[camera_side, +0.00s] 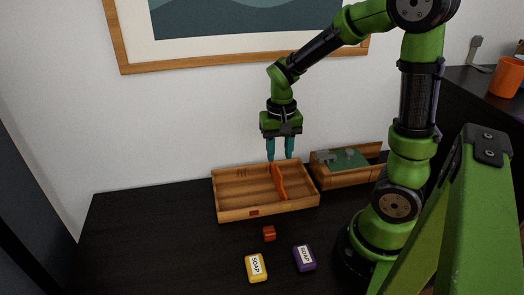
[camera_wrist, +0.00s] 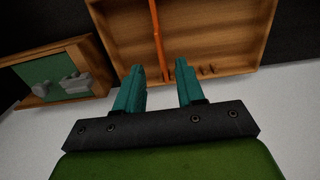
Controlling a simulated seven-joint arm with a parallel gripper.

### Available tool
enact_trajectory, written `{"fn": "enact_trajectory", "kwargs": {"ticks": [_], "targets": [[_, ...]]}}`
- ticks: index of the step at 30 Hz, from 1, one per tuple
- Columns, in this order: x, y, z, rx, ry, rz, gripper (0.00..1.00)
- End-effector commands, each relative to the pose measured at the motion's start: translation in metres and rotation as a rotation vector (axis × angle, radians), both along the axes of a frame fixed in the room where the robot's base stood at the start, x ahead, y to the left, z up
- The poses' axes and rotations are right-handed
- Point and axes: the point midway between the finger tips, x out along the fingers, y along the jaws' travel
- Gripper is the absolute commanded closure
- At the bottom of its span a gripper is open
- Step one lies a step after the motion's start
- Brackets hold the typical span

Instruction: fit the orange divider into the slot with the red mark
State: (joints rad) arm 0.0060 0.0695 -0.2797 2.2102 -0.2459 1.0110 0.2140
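The orange divider (camera_side: 278,182) stands on edge inside the wooden tray (camera_side: 233,214), right of its middle and running front to back. In the wrist view the divider (camera_wrist: 157,35) is a thin orange strip whose near end lies between my fingertips. My gripper (camera_side: 280,157) is above the tray's back part, fingers pointing down. In the wrist view its teal fingers (camera_wrist: 161,72) are apart with nothing between them touching. The red mark (camera_side: 254,213) is on the tray's front wall, left of the divider. Small dark slots (camera_wrist: 207,70) show at the back wall.
A smaller wooden box (camera_side: 345,177) with a green inside and grey pieces stands right of the tray. The desk (camera_side: 150,240) at left is clear.

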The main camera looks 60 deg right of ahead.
Motion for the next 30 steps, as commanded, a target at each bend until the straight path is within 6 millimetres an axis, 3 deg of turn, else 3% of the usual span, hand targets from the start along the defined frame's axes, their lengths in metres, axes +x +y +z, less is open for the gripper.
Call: {"fn": "enact_trajectory", "kwargs": {"ticks": [6,12,18,26,30], "targets": [[-0.001,0.000,-0.045,0.001,0.006,-0.001,0.62],[-0.001,0.000,-0.073,0.001,0.003,-0.002,0.62],[0.000,0.000,-0.084,0.001,0.001,-0.001,0.62],[0.000,0.000,-0.085,0.000,-0.001,0.000,0.62],[0.000,0.000,-0.085,0.000,-0.001,0.000,0.80]]}}
